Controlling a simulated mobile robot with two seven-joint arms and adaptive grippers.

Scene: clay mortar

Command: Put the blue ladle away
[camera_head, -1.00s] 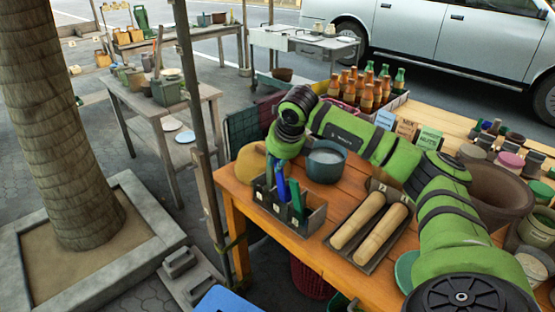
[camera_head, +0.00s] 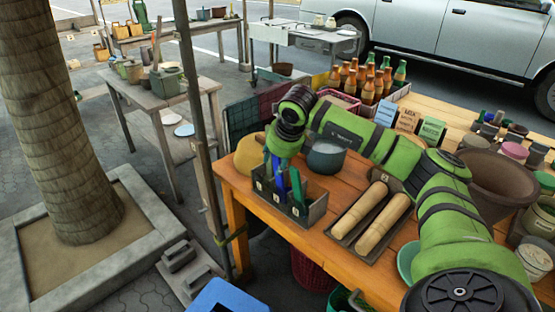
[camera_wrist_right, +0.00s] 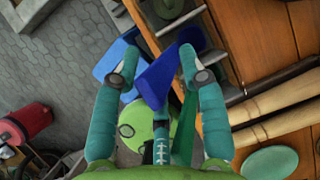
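The blue ladle (camera_head: 279,187) stands in a grey divided rack (camera_head: 287,214) at the table's left corner, its lower end hidden by the rack wall. A green utensil (camera_head: 299,188) stands beside it on the right. My right gripper (camera_head: 276,168) is over the rack, pointing down. In the wrist view, my right gripper (camera_wrist_right: 158,72) has its two teal fingers spread, with the blue ladle (camera_wrist_right: 160,80) between them. I see a gap on the right side; contact on the left is unclear. My left gripper is not in view.
A tray with two rolling pins (camera_head: 370,218) lies right of the rack, and a blue-grey pot (camera_head: 326,158) stands behind it. A tan rounded object (camera_head: 248,155) is to the left. A post (camera_head: 200,140) rises beside the table. A blue bin (camera_head: 228,297) stands below.

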